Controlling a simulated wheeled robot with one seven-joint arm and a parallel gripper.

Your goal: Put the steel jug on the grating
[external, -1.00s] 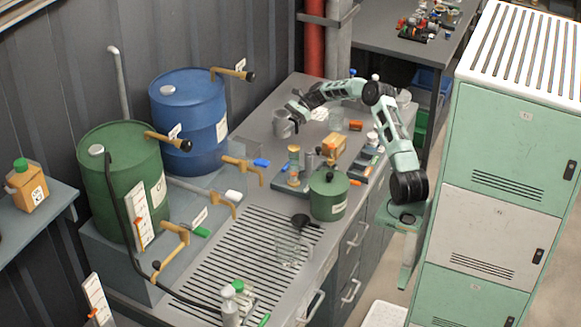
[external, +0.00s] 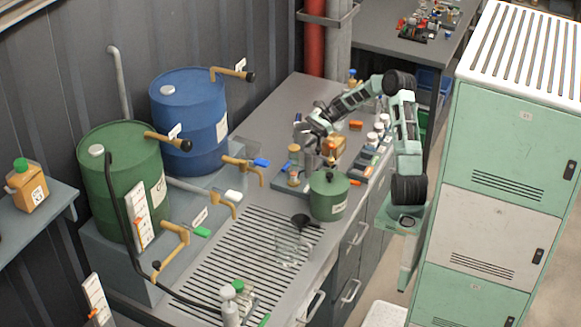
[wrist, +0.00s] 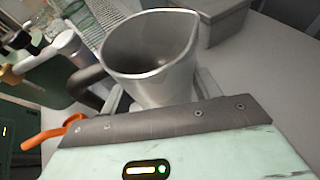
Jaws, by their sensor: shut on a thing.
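The steel jug (wrist: 150,62) fills the upper middle of the wrist view, with its open mouth and pouring lip showing. My gripper (wrist: 155,103) is shut on it; the fingertips are partly hidden by the gripper body and the jug. In the external view my gripper (external: 308,127) is over the bench, behind the green canister. The jug is hard to make out there. The slotted grating (external: 232,253) is set in the near part of the bench, to the lower left of my gripper.
The green canister (external: 329,197) and a black funnel (external: 301,221) stand between my gripper and the grating. A clear container (external: 291,246) and a bottle (external: 229,305) are at the grating. Brass taps (external: 245,165) jut over the bench from the left.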

